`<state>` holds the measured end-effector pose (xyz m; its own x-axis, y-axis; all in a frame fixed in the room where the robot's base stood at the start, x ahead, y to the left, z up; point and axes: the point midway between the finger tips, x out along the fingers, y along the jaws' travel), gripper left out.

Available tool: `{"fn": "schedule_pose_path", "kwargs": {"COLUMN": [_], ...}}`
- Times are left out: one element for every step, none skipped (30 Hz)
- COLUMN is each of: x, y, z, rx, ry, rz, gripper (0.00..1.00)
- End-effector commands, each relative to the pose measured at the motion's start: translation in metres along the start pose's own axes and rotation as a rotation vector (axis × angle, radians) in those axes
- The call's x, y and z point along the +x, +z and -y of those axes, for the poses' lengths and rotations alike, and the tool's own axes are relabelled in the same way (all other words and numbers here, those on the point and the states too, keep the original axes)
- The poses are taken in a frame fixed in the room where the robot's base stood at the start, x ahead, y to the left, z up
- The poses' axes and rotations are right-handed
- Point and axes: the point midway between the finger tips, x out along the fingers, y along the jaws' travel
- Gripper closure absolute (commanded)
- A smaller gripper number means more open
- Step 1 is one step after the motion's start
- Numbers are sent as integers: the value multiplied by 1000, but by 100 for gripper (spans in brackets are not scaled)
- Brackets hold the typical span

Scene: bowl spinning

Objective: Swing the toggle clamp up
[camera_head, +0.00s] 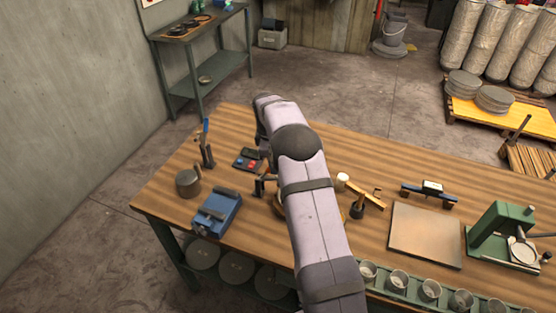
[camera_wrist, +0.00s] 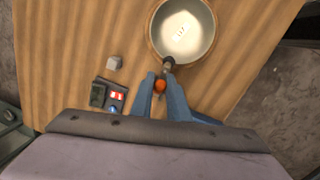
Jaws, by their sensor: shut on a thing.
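In the wrist view, my gripper (camera_wrist: 160,87) has its two blue-grey fingers closed around an orange knob (camera_wrist: 160,86). The knob sits next to a small dark metal part (camera_wrist: 168,66), seemingly the toggle clamp, at the near rim of a pale round bowl (camera_wrist: 205,45) with a white label inside. The clamp is mostly hidden by the fingers, and I cannot tell its angle. In the head view my arm covers most of the bowl and clamp. My gripper (camera_head: 264,186) shows only partly there, left of the arm.
A control box (camera_head: 249,160) with red and blue buttons lies close to the gripper; it also shows in the wrist view (camera_wrist: 108,96). A blue vise (camera_head: 217,213) and a blue-handled tool (camera_head: 206,146) stand left. A flat board (camera_head: 425,235) and green press (camera_head: 500,232) are right.

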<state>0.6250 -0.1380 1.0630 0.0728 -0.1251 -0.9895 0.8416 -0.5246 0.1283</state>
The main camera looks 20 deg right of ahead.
Motion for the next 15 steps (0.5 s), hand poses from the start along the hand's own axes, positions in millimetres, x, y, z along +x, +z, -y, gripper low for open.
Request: {"fn": "schedule_pose_path", "kwargs": {"x": [-5, -5, -6, -6, -6, -7, -7, -8, -8, -8, -9, -9, -9, -9, -9], "y": [-3, -4, -5, -6, -6, -8, -8, -9, -10, -11, -12, -12, -13, -14, -15], "z": [-2, -2, -2, -3, -3, -4, -4, -4, -4, -4, -5, -5, -5, -6, -5], "rx": [-4, -5, -7, -9, -10, -11, -12, -13, -15, -16, -17, -18, -19, -19, -20], "ry": [0, -2, -5, -6, -9, -10, -13, -14, -16, -19, -19, -22, -23, -24, -27], "rz": [14, 23, 35, 44, 52, 63, 72, 79, 88, 96, 103, 113, 119, 125, 133], "gripper": [100, 100, 100, 100, 100, 100, 100, 100, 100, 100, 100, 100, 100, 100, 100]}}
